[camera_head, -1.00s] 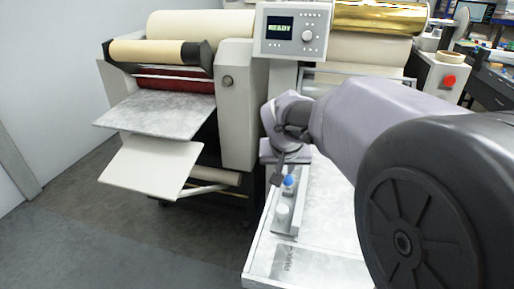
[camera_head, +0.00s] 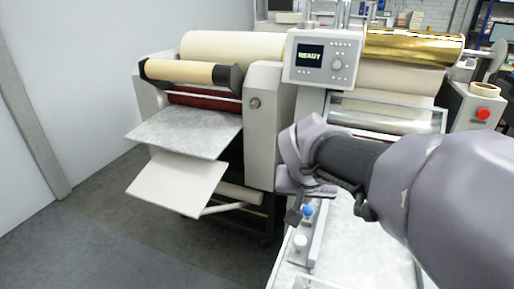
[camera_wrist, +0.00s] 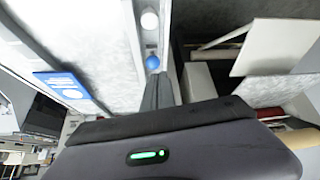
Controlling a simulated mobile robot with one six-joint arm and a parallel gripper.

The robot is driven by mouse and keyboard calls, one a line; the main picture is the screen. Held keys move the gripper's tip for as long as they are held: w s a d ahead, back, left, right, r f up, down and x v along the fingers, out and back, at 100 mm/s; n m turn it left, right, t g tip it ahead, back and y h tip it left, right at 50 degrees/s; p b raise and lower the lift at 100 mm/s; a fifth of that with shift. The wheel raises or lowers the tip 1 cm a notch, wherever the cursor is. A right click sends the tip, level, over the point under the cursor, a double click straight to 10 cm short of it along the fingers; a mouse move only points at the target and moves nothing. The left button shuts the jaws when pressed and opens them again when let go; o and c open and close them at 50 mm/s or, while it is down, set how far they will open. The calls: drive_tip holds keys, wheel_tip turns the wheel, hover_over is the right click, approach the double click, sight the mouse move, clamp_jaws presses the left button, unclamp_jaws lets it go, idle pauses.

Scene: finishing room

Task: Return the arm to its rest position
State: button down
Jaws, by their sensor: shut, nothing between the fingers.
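My gripper (camera_head: 293,216) is at the end of my grey arm, which reaches in from the right in the head view. It hangs just left of a blue knob (camera_head: 308,210) on the table's control strip. In the wrist view the dark fingers of my gripper (camera_wrist: 157,78) are together, with nothing seen between them. Their tips point toward the blue knob (camera_wrist: 152,62), with a white knob (camera_wrist: 149,20) beyond it. I cannot tell whether the fingers touch the blue knob. My forearm hides part of the table.
A laminating machine (camera_head: 265,130) with a READY display (camera_head: 310,56) stands behind my gripper. Its grey feed board (camera_head: 185,132) and a white sheet (camera_head: 178,183) stick out at left. A red button (camera_head: 484,114) is at right. The grey floor (camera_head: 120,240) at front left is clear.

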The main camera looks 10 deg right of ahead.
drive_tip(key=shift+s+a+r, duration=0.15)
drive_tip(key=shift+s, duration=0.15)
drive_tip(key=s+a+f+y, duration=0.1)
drive_tip(key=s+a+y, duration=0.1)
drive_tip(key=s+a, duration=0.3)
drive_tip(key=s+a+f+y, duration=0.1)
drive_tip(key=s+a, duration=0.4)
drive_tip(key=s, duration=0.8)
drive_tip(key=shift+a+y, duration=0.25)
drive_tip(key=shift+y, duration=0.65)
